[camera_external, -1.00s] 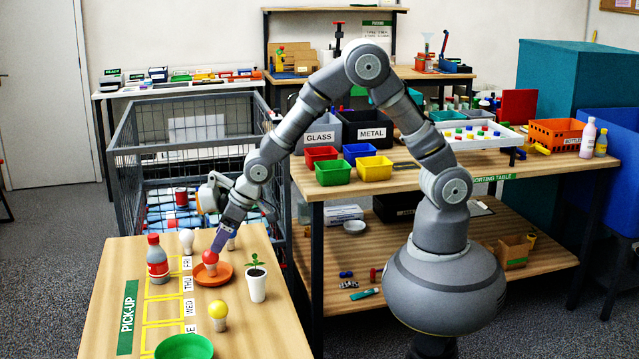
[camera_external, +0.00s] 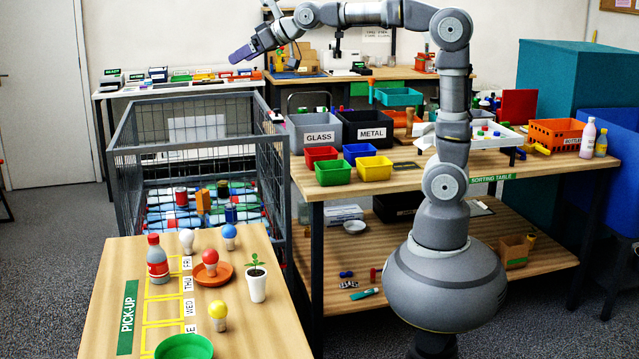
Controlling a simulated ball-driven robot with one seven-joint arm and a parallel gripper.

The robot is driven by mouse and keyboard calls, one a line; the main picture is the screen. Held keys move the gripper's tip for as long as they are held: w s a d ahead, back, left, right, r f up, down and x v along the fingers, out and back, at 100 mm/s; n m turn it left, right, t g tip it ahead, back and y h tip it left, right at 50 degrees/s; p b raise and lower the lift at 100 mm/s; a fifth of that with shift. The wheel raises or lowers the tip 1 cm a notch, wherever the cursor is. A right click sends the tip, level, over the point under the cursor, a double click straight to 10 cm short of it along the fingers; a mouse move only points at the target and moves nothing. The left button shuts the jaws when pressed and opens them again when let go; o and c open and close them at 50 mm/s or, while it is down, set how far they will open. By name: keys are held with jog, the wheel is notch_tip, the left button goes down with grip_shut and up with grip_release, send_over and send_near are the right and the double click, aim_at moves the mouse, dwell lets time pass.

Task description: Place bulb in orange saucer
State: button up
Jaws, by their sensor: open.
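A red bulb (camera_external: 210,257) stands in the orange saucer (camera_external: 222,277) on the pick-up table, its round head upward. Other bulbs stand on the same table: a white one (camera_external: 187,238) behind left, a blue one (camera_external: 229,231) behind right and a yellow one (camera_external: 218,309) in front. My gripper (camera_external: 235,57) is open and empty. It is raised high above the wire cage, well away from the saucer and pointing left. The gap between its fingers is hard to make out at this size.
A red-capped bottle (camera_external: 157,262), a potted seedling (camera_external: 257,281) and a green bowl (camera_external: 184,348) share the pick-up table (camera_external: 260,335). A wire cage (camera_external: 199,127) with bottles and cans stands behind it. The sorting table (camera_external: 420,178) with bins is at right.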

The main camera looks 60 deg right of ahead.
jog(key=s+d+r+t, duration=0.1)
jog(key=s+d+r, duration=0.2)
jog(key=r, duration=0.3)
jog(key=s+d+r+m+t+h, duration=0.1)
jog(key=s+d+r, duration=0.3)
jog(key=r, duration=0.2)
jog(key=s+d+r+m+t+h, duration=0.1)
jog(key=s+d+r, duration=0.2)
jog(key=r, duration=0.3)
jog(key=shift+s+d+r+t, duration=0.25)
jog(key=shift+s+d+t, duration=0.1)
jog(key=shift+s, duration=0.1)
